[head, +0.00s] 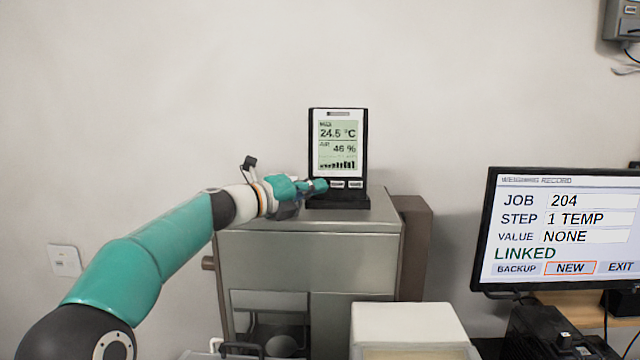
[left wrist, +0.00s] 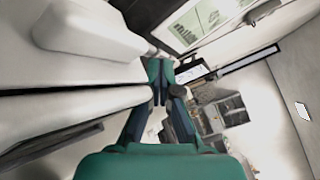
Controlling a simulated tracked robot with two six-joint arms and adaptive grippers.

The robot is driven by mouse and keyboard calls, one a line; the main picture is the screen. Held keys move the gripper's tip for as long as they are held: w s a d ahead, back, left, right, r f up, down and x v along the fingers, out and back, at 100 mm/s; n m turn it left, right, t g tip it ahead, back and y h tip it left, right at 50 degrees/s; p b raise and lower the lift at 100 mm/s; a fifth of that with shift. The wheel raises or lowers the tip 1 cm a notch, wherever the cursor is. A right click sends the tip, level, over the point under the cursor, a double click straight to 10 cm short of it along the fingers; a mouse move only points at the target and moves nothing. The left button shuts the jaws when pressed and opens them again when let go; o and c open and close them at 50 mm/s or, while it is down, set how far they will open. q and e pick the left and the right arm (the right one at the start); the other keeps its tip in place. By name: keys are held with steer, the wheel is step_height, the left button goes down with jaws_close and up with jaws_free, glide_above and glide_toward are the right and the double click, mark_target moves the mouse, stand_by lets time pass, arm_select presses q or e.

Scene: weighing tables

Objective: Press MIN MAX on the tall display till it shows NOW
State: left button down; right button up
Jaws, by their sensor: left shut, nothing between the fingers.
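The tall display (head: 338,150) stands upright on top of a metal cabinet, with a black frame and a pale screen. It reads 24.5 °C and 46 %, with a bar graph below; the small words on the screen are too blurred to read. Two small buttons (head: 347,184) sit under its screen. My left gripper (head: 322,185) is shut and empty, with its fingertips at the lower left of the display, by the buttons. I cannot tell whether it touches. In the left wrist view the shut fingers (left wrist: 160,92) point toward the display's base. My right gripper is not in view.
The metal cabinet (head: 310,262) carries the display. A monitor (head: 487,230) at the right reads JOB 204, STEP 1 TEMP, VALUE NONE, LINKED. A white box (head: 410,325) stands in front.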

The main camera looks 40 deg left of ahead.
arm_select(q)
steer(key=shift+w+a+f+p, duration=0.1)
steer(key=shift+w+a+p, duration=0.35)
steer(key=shift+p, duration=0.1)
stand_by(0.9)
steer(key=shift+f, duration=0.1)
stand_by(0.4)
steer(key=shift+s+f, duration=0.1)
steer(key=shift+s+d+f+b, duration=0.1)
steer(key=shift+s+d+b, duration=0.05)
steer(key=shift+s+b, duration=0.2)
stand_by(0.3)
steer(key=shift+s+d, duration=0.1)
steer(key=shift+d, duration=0.05)
steer(key=shift+s+d+r+b, duration=0.25)
steer(key=shift+s+d+r, duration=0.05)
steer(key=shift+s+d, duration=0.6)
steer(key=shift+s+d+r+b, duration=0.25)
steer(key=shift+s+d, duration=0.4)
steer(key=shift+s, duration=0.3)
